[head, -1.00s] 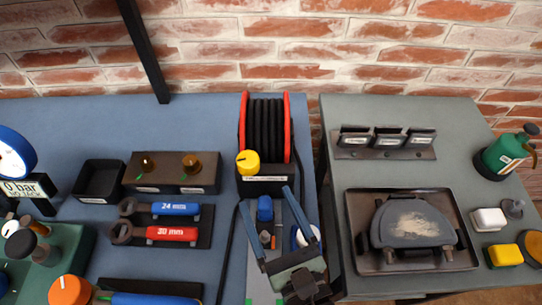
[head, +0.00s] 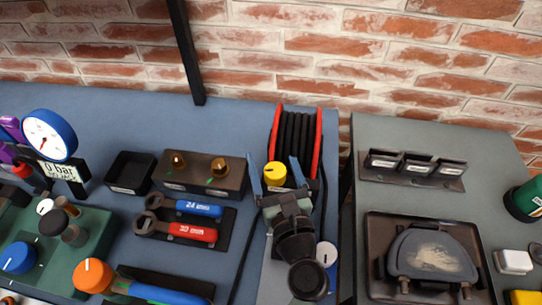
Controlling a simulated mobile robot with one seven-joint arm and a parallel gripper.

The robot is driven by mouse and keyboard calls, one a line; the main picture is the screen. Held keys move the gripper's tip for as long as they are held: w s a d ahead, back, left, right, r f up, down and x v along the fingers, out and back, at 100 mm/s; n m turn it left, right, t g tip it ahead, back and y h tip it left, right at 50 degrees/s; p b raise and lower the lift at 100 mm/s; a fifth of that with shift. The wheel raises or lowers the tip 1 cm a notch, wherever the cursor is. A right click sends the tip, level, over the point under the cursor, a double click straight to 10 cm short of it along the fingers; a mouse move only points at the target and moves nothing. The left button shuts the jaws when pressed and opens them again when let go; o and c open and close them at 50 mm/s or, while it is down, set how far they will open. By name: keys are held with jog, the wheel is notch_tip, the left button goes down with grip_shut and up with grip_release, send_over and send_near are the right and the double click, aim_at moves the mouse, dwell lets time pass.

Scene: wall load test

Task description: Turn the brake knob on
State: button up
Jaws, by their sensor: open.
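The yellow knob (head: 275,173) sits on the black base at the front of a hose reel (head: 296,140) with red side discs. I take it to be the brake knob; its label is hidden behind my gripper. My gripper (head: 275,176) is open, with one blue-grey finger on each side of the yellow knob in the picture. Whether the fingers touch the knob or hover above it, I cannot tell. The gripper is empty.
Left of the reel are a black box with two brass knobs (head: 205,175), two wrenches (head: 185,220) and a gauge (head: 50,135) reading 0 bar. An orange knob (head: 93,275) is at front left. A second bench with a tray (head: 376,230) stands right, across a gap.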

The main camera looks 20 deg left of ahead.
jog(key=shift+w+a, duration=0.15)
grip_shut()
jog(key=shift+w+d+r+m+t+h+p, duration=0.1)
jog(key=shift+d+r+m+t+h+p, duration=0.1)
jog(key=shift+m+t+h+p, duration=0.65)
jog(key=shift+w+d+f+m+t+h+p, duration=0.1)
jog(key=shift+m+t+h+p, duration=0.1)
jog(key=shift+m+h+p, duration=0.3)
jog(key=shift+w+d+f+m+t+h+p, duration=0.15)
jog(key=shift+h+p, duration=0.15)
jog(key=shift+h, duration=0.35)
jog(key=shift+s, duration=0.1)
grip_release()
